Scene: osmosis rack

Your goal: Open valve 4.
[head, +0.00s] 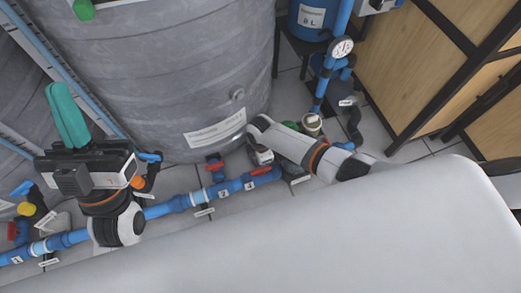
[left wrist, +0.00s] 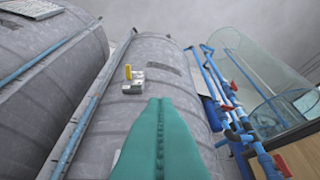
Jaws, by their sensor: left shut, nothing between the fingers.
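My left gripper (head: 68,112) is at the left of the head view, over the blue pipe run. Its teal fingers are closed together and empty, and they point up past the grey tank. In the left wrist view the shut fingers (left wrist: 160,130) fill the lower middle, touching no valve. Along the blue pipe are a red valve handle (head: 261,171), another red handle (head: 215,165) and a blue handle (head: 149,156). Pipe bands seem to read 1, 2 and 3. I cannot make out which valve is number 4. My right arm crosses the middle; its gripper does not show.
A large grey tank (head: 160,70) stands behind the pipes. A blue container (head: 312,18) and a gauge (head: 342,47) are at the upper right, beside wooden panels (head: 408,60). In the left wrist view a yellow handle (left wrist: 128,72) sits on the tank, with blue pipes (left wrist: 215,80) at right.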

